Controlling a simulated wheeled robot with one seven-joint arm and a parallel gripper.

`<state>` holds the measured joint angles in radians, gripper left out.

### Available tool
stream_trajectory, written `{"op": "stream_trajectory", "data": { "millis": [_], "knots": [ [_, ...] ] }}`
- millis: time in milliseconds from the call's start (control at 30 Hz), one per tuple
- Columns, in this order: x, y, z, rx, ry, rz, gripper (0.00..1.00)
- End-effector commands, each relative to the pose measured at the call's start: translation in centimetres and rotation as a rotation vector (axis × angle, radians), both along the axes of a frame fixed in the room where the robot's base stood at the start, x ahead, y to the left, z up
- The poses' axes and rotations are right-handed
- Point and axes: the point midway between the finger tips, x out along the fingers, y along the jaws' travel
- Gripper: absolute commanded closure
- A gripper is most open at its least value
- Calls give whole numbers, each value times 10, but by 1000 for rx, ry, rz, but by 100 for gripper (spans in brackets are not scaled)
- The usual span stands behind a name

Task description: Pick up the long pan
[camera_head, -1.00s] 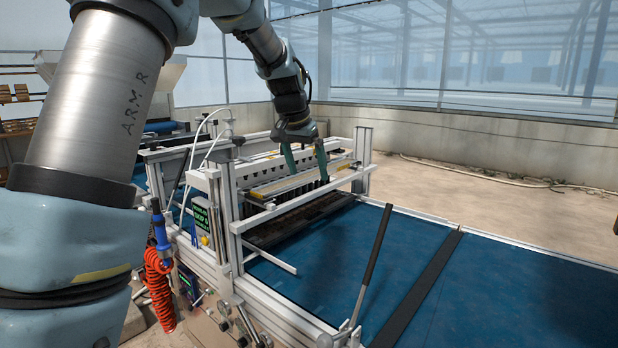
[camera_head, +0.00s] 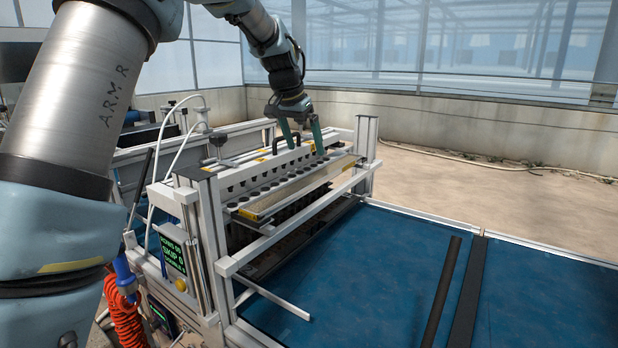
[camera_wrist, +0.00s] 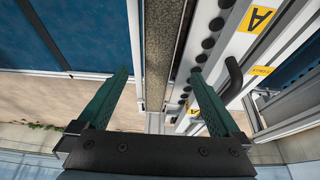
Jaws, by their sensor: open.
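The long pan (camera_head: 298,192) is a narrow, pale metal trough with yellow ends, lying along the front of the seeder's row of holes. In the wrist view, the long pan (camera_wrist: 163,45) is a speckled brown strip running away from me between the fingers. My gripper (camera_head: 306,151) is open and empty, over the right half of the seeder, slightly behind the pan in the head view. In the wrist view, my gripper (camera_wrist: 160,73) has its two green fingers apart, one on each side of the strip. I see no contact; the height gap is unclear.
A black curved handle (camera_wrist: 232,80) stands close to the right finger in the wrist view. The seeder's metal front rail (camera_head: 290,225) and upright post (camera_head: 364,150) frame the pan. The blue belt (camera_head: 390,265) is open to the right. A control screen (camera_head: 173,257) is at left.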

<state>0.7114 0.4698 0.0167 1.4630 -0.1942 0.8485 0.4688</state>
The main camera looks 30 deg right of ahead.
Motion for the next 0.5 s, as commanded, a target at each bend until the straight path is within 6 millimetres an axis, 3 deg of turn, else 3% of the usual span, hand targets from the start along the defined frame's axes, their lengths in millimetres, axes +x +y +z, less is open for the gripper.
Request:
{"op": "stream_trajectory", "data": {
  "millis": [233,500],
  "knots": [
    [6,-13,-34,2,2,0,0],
    [10,-20,-53,3,3,1,0]
  ]
}}
